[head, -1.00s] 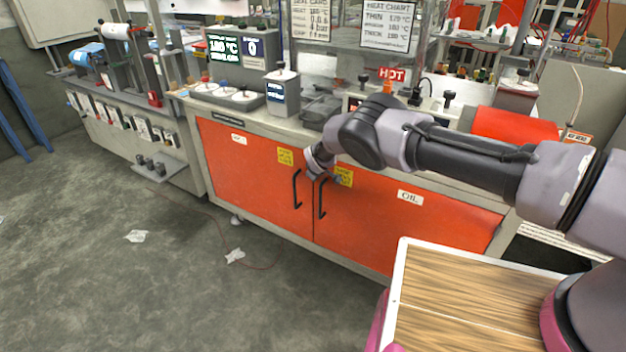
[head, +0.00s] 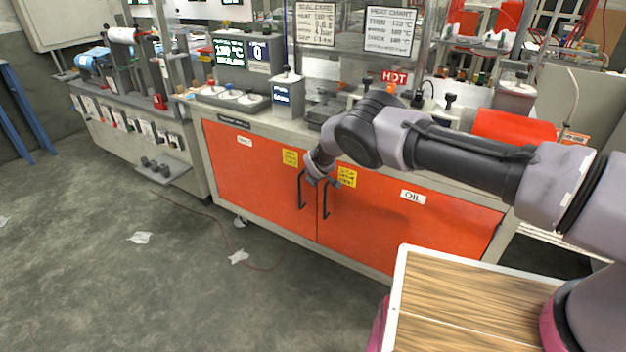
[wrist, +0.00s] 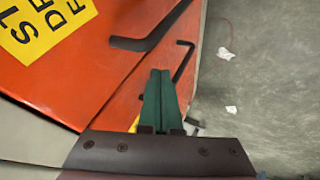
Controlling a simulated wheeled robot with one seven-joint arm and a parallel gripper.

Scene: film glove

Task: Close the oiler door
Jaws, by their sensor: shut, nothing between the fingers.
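The orange cabinet door with the OIL label (head: 412,196) is the right one of a pair. Its black bar handle (head: 325,200) stands near the middle seam, beside the left door's handle (head: 300,190). My gripper (wrist: 160,74) is shut and empty, with green fingers pointing toward the two black handles in the wrist view. In the head view my wrist hangs in front of the doors' upper edge near the seam, and the fingertips are hard to make out.
Yellow notices mark the left door (head: 290,158) and the right door (head: 347,176). The left orange door (head: 245,175) looks shut. The counter above holds a HOT sign (head: 395,78) and equipment. The floor (head: 190,280) in front is clear except for paper scraps and a thin cord.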

